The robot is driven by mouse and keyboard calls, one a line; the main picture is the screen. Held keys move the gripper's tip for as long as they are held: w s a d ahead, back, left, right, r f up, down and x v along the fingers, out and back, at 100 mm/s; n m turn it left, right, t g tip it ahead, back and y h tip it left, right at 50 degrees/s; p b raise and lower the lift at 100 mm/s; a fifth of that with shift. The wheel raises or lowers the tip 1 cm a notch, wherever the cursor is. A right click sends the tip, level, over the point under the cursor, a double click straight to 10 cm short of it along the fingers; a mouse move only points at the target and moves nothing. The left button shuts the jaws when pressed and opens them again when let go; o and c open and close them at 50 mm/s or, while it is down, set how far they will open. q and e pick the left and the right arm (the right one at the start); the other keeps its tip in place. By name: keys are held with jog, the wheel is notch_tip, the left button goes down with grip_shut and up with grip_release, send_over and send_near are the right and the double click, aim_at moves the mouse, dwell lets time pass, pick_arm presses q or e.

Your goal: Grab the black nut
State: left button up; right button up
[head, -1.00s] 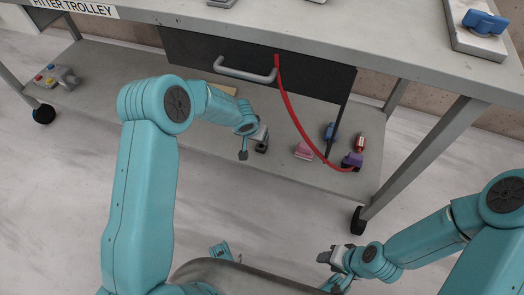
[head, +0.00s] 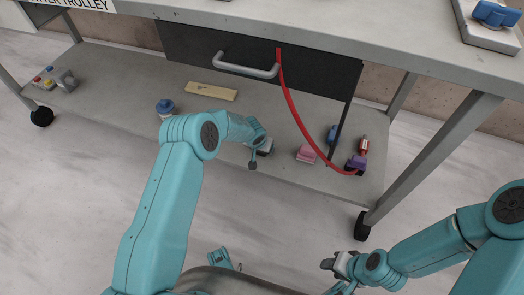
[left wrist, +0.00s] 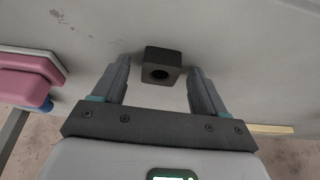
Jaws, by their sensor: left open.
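The black nut (left wrist: 162,67) is a small dark block with a round hole, on the grey lower shelf. In the left wrist view it sits between the tips of my left gripper (left wrist: 159,65), with a visible gap to each finger. My left gripper is open and holds nothing. In the head view my left gripper (head: 259,156) is low over the front part of the shelf, and the nut is largely hidden by it. My right gripper (head: 335,264) is over the floor at the lower right, away from the nut; its jaw opening is too small to judge.
The trolley's lower shelf (head: 120,85) also holds a pink block (head: 306,153), a purple item (head: 356,164), a red cylinder (head: 364,145), a blue item (head: 332,133), a wooden strip (head: 211,91) and a blue-topped item (head: 165,107). A red cable (head: 296,115) hangs before the drawer.

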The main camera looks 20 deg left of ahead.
pick_arm(q)
jog(key=shift+c, duration=0.3)
jog(key=c, duration=1.1)
